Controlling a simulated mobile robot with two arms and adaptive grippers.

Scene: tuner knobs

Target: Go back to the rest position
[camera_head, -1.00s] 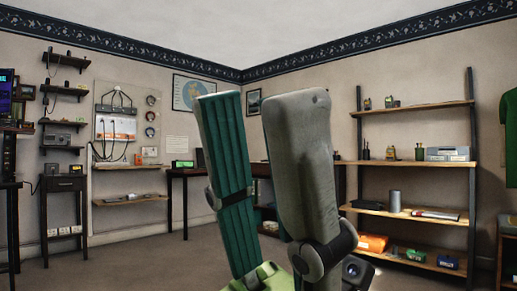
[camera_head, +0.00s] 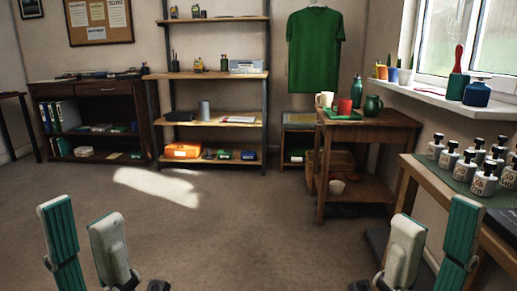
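My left gripper (camera_head: 80,215) is at the lower left of the head view. Its two fingers, one with a green ribbed pad and one grey, stand upright and apart with nothing between them. My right gripper (camera_head: 436,215) is at the lower right, also with its fingers apart and empty. No tuner knobs can be made out in this view.
Shelves (camera_head: 213,75) and a cabinet (camera_head: 80,89) line the back wall. The middle floor is clear.

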